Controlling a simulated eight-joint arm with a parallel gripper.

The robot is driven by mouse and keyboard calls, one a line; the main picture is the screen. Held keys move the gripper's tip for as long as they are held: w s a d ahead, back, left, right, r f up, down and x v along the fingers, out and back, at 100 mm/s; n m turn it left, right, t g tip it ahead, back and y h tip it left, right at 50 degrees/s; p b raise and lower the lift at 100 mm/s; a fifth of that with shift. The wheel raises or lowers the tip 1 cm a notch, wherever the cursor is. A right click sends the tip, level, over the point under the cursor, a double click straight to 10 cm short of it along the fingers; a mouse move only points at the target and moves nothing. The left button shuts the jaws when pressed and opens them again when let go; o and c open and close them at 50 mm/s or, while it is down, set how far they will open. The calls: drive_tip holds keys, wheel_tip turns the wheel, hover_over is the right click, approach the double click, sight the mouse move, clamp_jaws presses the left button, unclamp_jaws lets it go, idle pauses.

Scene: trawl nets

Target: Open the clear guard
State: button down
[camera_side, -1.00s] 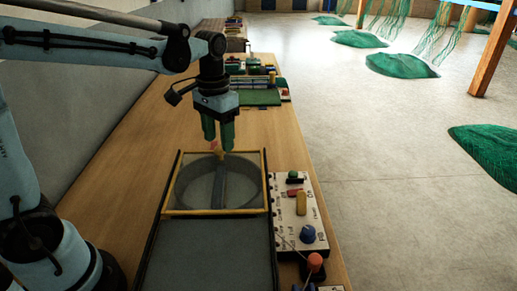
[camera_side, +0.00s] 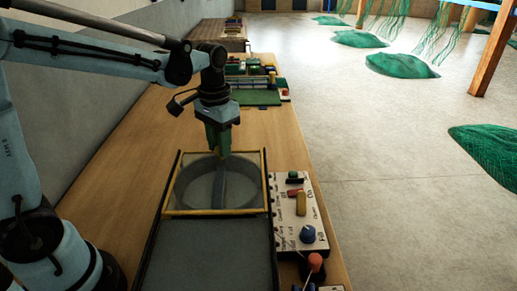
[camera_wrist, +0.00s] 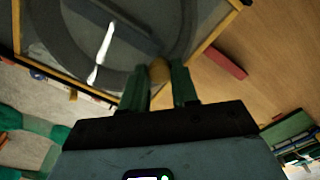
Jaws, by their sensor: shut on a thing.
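The clear guard (camera_side: 188,186) is a see-through panel in a yellow frame. It lies flat and closed over a round dark well with a bar across it. In the wrist view the guard (camera_wrist: 60,78) fills the upper left. My gripper (camera_side: 220,150) points down at the far edge of the guard's frame. In the wrist view my gripper (camera_wrist: 166,85) has its green fingers on either side of a small yellowish knob (camera_wrist: 159,70) at the frame's edge. The fingers are shut on this knob, which they mostly hide in the side view.
A control panel (camera_side: 285,212) with coloured knobs and switches stands right of the guard. A dark plate (camera_side: 205,255) lies in front of it. A red block (camera_wrist: 222,64) lies on the wooden bench. Other machines stand farther back; bare bench (camera_side: 120,165) is free at left.

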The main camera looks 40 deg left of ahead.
drive_tip(key=s+d, duration=1.3)
drive_tip(key=shift+s+d, duration=0.2)
drive_tip(key=shift+s, duration=0.1)
drive_tip(key=c, duration=0.8)
unclamp_jaws()
drive_tip(key=shift+c, duration=0.2)
wheel_tip(320, 180, up, 12)
drive_tip(key=shift+w, duration=0.1)
